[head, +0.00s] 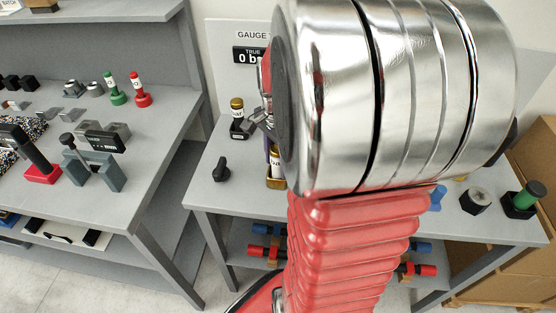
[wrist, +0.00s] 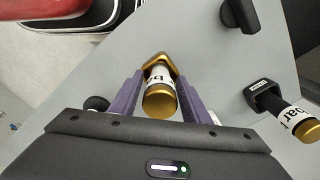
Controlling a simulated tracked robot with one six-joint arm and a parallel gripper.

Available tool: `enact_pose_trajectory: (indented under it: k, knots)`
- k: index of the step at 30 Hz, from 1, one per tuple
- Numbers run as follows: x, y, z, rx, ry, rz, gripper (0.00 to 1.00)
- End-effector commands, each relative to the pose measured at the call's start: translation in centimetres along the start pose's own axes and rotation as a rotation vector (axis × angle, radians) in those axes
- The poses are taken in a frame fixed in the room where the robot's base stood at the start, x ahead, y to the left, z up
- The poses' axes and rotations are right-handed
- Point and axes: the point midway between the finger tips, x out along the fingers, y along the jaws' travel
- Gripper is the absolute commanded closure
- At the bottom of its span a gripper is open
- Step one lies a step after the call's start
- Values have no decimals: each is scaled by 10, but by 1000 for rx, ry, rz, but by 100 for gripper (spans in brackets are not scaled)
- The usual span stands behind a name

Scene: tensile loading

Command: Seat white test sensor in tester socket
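A white test sensor with a dark-lettered label and brass cap (wrist: 160,103) stands upright in a brass-coloured hexagonal socket (wrist: 155,60) in the wrist view. In the head view its white label (head: 275,164) shows above the brass socket (head: 276,183), close to the left of my arm. My gripper (wrist: 160,80) has its purple fingers on either side of the sensor, with narrow gaps showing; it looks open around it. In the head view my arm hides most of the gripper.
Another sensor with a brass cap (head: 237,103) stands in a black base, left of the socket. A black knob (head: 222,168) stands near the table's left edge. A gauge display (head: 249,55) is behind. A green-topped part (head: 527,195) stands far right.

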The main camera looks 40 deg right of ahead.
Motion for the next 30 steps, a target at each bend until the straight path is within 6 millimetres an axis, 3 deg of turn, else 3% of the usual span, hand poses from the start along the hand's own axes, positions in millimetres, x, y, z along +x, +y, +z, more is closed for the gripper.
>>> enact_pose_trajectory:
  k: [14, 20, 30]
  knots:
    - [-6, 0, 0, 1, 1, -2, 51]
    - [-29, -1, -1, 1, 2, -4, 51]
    - [-88, -1, -1, 1, 2, -4, 51]
